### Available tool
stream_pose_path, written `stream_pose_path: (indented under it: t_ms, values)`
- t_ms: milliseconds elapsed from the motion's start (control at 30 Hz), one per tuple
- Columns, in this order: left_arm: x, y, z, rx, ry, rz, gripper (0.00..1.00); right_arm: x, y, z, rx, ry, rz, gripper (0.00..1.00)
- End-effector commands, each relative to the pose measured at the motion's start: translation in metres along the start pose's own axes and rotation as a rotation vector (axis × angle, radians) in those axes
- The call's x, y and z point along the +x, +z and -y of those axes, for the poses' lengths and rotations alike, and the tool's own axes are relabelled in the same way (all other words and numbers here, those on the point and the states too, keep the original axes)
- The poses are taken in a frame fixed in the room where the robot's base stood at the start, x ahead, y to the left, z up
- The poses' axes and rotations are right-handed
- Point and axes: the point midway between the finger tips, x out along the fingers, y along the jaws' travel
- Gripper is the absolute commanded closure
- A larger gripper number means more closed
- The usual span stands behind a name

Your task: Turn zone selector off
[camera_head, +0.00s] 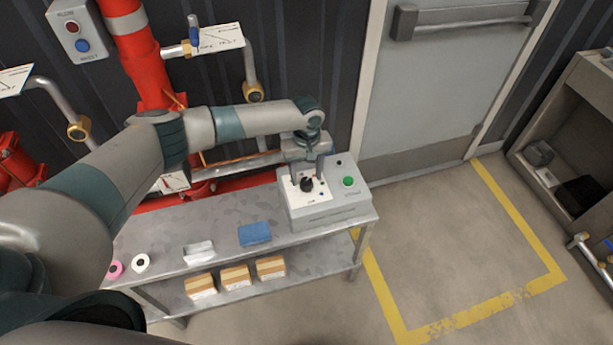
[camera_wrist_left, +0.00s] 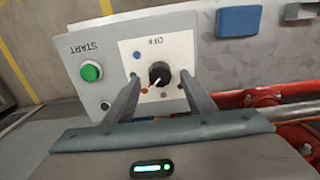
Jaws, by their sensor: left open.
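The zone selector is a black knob (camera_head: 307,184) on a white plate on top of a grey control box (camera_head: 325,213). In the left wrist view the knob (camera_wrist_left: 159,74) has a pale pointer line, and the word OFF is printed on the plate (camera_wrist_left: 178,47) beside it. The pointer is turned away from OFF, toward an orange dot (camera_wrist_left: 144,91). My left gripper (camera_wrist_left: 160,95) is open, with its two fingers on either side of the knob; I cannot tell whether they touch it. In the head view it is above the box (camera_head: 308,172). My right gripper is not in view.
A green START button (camera_head: 348,181) sits beside the plate on the box. The metal bench (camera_head: 220,228) also holds a blue cloth-like item (camera_head: 254,234) and tape rolls (camera_head: 140,262). Red pipes (camera_head: 140,60) stand behind. Yellow-marked floor (camera_head: 450,250) at right is clear.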

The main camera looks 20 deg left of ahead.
Motion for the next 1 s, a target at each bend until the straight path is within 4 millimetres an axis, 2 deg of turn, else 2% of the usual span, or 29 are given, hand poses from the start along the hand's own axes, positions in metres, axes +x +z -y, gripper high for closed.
stream_pose_path:
  t_ms: [200, 567, 733, 1000]
  values:
    - [0.018, 0.0, 0.0, 0.0, -0.001, 0.0, 0.5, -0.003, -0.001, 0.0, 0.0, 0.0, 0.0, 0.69]
    - [0.021, 0.0, 0.0, 0.001, 0.001, 0.0, 0.5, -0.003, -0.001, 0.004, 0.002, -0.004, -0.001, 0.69]
    - [0.021, 0.0, 0.0, 0.001, 0.0, 0.0, 0.9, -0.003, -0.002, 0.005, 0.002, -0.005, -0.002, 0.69]
    - [0.021, 0.0, 0.0, 0.009, 0.0, 0.0, 0.91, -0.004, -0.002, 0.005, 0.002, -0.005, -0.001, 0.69]
